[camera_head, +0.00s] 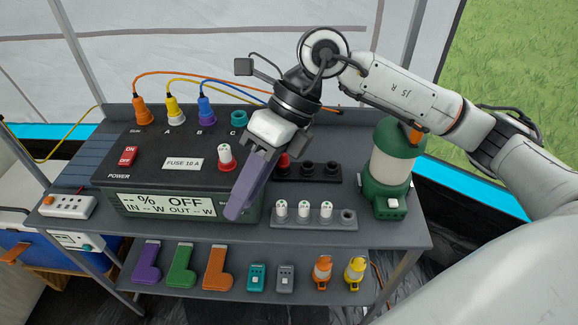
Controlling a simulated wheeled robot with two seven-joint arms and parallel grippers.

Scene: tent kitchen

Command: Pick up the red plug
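A small red thing, probably the red plug (283,161), sits at the left end of a dark holder (318,172) with several dark round sockets on the table. It is partly hidden behind my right gripper, so its shape is unclear. My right gripper (236,210) reaches in from the upper right. My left gripper is out of view.
The black power box (140,176) has orange (143,112), yellow (174,109) and blue (206,110) plugs on top, plus a red-based white fuse (225,158). A grey fuse rack (314,219) stands in front. A green lantern (394,170) stands right. The lower shelf (200,289) holds several items.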

